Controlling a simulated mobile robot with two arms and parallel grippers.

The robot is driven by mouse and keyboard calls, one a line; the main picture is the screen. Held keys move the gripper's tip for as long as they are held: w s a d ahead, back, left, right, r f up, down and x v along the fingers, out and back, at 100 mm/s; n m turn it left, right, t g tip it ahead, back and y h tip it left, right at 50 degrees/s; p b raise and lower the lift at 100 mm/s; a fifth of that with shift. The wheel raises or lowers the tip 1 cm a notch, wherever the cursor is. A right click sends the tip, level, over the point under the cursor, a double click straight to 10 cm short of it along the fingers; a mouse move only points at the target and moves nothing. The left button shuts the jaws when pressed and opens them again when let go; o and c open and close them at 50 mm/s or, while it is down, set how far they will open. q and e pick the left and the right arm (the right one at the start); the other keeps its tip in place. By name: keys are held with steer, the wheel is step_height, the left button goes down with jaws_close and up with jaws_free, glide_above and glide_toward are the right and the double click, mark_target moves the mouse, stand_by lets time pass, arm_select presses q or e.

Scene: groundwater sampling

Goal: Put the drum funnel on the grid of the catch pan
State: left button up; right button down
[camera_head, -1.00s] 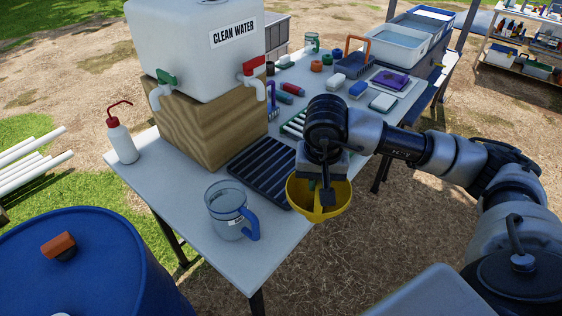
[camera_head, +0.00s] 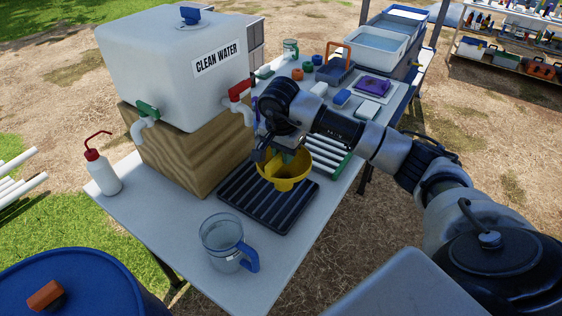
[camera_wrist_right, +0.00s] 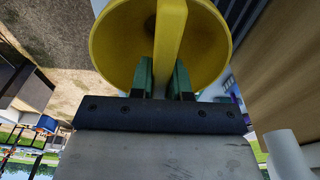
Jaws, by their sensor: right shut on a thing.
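The yellow drum funnel (camera_head: 291,172) is in my right gripper (camera_head: 279,158), its wide mouth upward. It appears over the back right part of the dark slotted grid of the catch pan (camera_head: 262,208). I cannot tell whether it touches the grid. In the right wrist view, the green fingers of my right gripper (camera_wrist_right: 165,82) are shut on a yellow bar across the mouth of the funnel (camera_wrist_right: 115,45). My left gripper is not in view.
A white clean water tank (camera_head: 170,60) with a red tap (camera_head: 240,92) and a green tap (camera_head: 146,115) stands on a wooden block behind the pan. A clear jug (camera_head: 222,240) stands in front. A green-ended rack (camera_head: 340,165) is to the right.

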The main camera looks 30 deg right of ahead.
mark_target(282, 176)
steer(key=shift+w+a+f, duration=0.15)
steer(key=shift+w+a, duration=0.05)
steer(key=shift+w, duration=0.05)
steer(key=shift+f, duration=0.3)
step_height(282, 176, down, 3)
steer(key=shift+f+p, duration=0.15)
steer(key=shift+p, duration=0.5)
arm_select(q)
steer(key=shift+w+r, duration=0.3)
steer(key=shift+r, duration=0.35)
arm_select(e)
steer(key=shift+f, duration=0.1)
steer(key=shift+f, duration=0.1)
steer(key=c, duration=1.1)
jaws_free()
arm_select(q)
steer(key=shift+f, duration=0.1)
